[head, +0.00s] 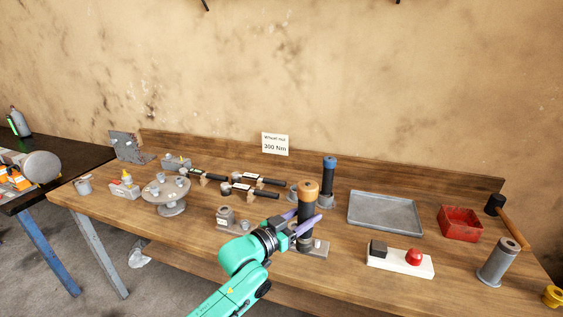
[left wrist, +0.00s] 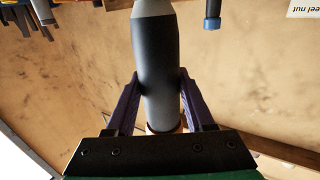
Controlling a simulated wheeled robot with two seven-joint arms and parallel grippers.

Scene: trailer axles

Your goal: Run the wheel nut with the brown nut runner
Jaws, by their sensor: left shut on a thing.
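The brown nut runner (head: 308,189) has a brown-orange top and a dark body, and stands upright at a flat grey base plate (head: 320,249). My left gripper (head: 306,215) is shut around its body. In the left wrist view the dark body of the runner (left wrist: 158,70) sits between the purple fingers of my left gripper (left wrist: 157,85). Whether its lower end touches the base is hidden. A blue-topped runner (head: 329,180) stands behind it. A sign (head: 275,144) reads "Wheel nut 200 Nm". I cannot make out the wheel nut. My right gripper is not in view.
A round grey flange with studs (head: 168,192) and black-handled wrenches (head: 255,190) are left. A grey tray (head: 385,213), red bin (head: 460,223), white block with a red button (head: 400,261), grey cylinder (head: 497,263) and hammer (head: 513,221) are right. Bare wood lies between some items.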

